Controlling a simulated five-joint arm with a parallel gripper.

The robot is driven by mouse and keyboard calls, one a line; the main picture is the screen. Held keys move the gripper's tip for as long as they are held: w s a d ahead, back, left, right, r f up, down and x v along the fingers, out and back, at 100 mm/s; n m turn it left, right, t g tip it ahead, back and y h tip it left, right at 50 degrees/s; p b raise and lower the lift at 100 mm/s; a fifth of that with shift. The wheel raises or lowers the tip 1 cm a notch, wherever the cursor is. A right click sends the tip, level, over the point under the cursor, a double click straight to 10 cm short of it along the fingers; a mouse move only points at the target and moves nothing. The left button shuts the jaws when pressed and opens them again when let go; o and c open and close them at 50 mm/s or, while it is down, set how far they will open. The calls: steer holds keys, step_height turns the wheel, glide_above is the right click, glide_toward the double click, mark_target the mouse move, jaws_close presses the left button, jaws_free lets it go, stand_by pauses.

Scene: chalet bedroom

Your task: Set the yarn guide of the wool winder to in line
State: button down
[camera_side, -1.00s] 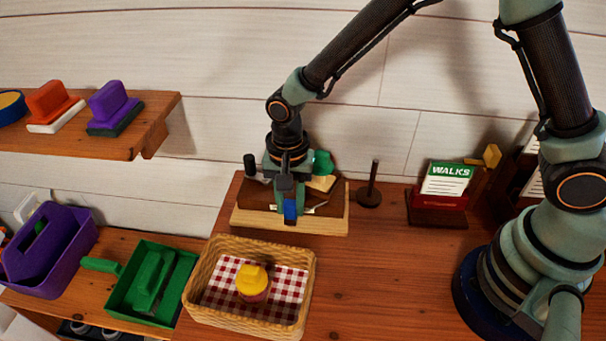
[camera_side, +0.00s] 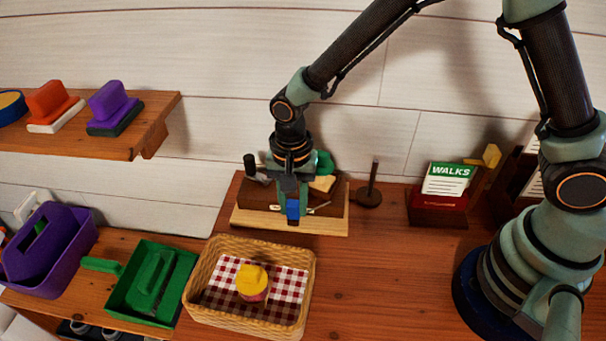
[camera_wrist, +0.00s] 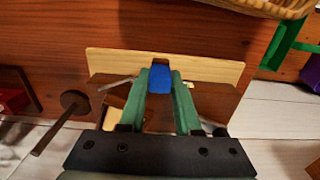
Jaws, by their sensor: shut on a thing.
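The wool winder stands at the back of the wooden bench, on a pale wooden base (camera_side: 265,222) with a brown upper part. It also shows in the wrist view (camera_wrist: 215,72). My gripper (camera_side: 293,212) points down over its front edge. In the wrist view my gripper (camera_wrist: 160,80) has its green fingers shut on a blue piece (camera_wrist: 161,77), which seems to be the yarn guide. The blue piece (camera_side: 293,207) shows between the fingertips in the side view. A thin metal rod lies beside it. My gripper hides much of the winder's middle.
A wicker basket (camera_side: 212,255) with a checked cloth and a yellow-topped item stands in front. A dark post on a round foot (camera_side: 370,196) and a WALKS card box (camera_side: 437,203) stand to the right. A green dustpan (camera_side: 140,310) lies left.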

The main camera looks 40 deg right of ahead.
steer(key=shift+s+d+r, duration=0.1)
steer(key=shift+s+d, duration=1.3)
steer(key=c, duration=0.6)
jaws_free()
step_height(320, 180, up, 12)
steer(key=s+d+r+n+t, duration=0.2)
steer(key=d+r+n, duration=0.2)
steer(key=d, duration=0.3)
steer(key=s+d+r+n+t, duration=0.3)
steer(key=d+r+n, duration=0.2)
steer(key=d, duration=0.3)
steer(key=shift+d+t, duration=0.2)
steer(key=shift+t, duration=0.1)
